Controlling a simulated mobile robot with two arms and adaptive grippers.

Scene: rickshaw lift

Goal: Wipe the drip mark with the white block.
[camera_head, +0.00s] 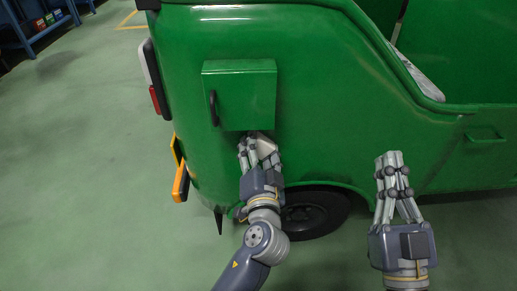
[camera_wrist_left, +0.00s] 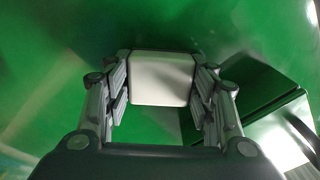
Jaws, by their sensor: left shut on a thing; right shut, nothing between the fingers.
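The white block (camera_wrist_left: 161,80) is between the fingers of my left gripper (camera_wrist_left: 160,92) in the left wrist view, right in front of the green body panel. In the head view the block (camera_head: 266,148) shows partly beside the fingers of my left gripper (camera_head: 254,145), just below the green box on the vehicle. I cannot tell whether the block touches the panel. No drip mark can be made out in either view; the block and gripper may hide it. My right gripper (camera_head: 389,158) is shut and empty, in front of the vehicle's side.
The green vehicle (camera_head: 340,120) fills the upper right. A green box with a dark handle (camera_head: 240,95) sticks out above my left gripper. A wheel (camera_head: 315,212) is below. A yellow bumper part (camera_head: 180,180) is at the left corner. Open floor (camera_head: 80,180) lies left.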

